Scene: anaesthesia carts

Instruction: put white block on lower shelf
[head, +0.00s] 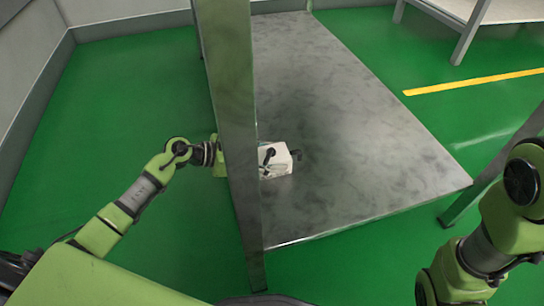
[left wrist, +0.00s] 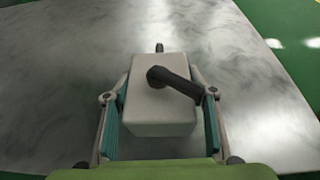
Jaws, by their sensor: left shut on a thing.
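The white block (head: 277,162) is a pale box with a black handle-like part on it. It is at the left part of the grey metal shelf (head: 330,110), just right of the upright post. My left gripper (head: 272,160) is shut on the block, with its wrist partly hidden behind the post. In the left wrist view the block (left wrist: 162,112) sits between the two fingers, which touch its sides. I cannot tell whether the block rests on the shelf or is just above it. My right arm shows at the right, but its gripper is out of view.
The shelf surface to the right of the block is bare. Green floor (head: 120,90) surrounds the shelf, and another table (head: 490,12) stands at the upper right.

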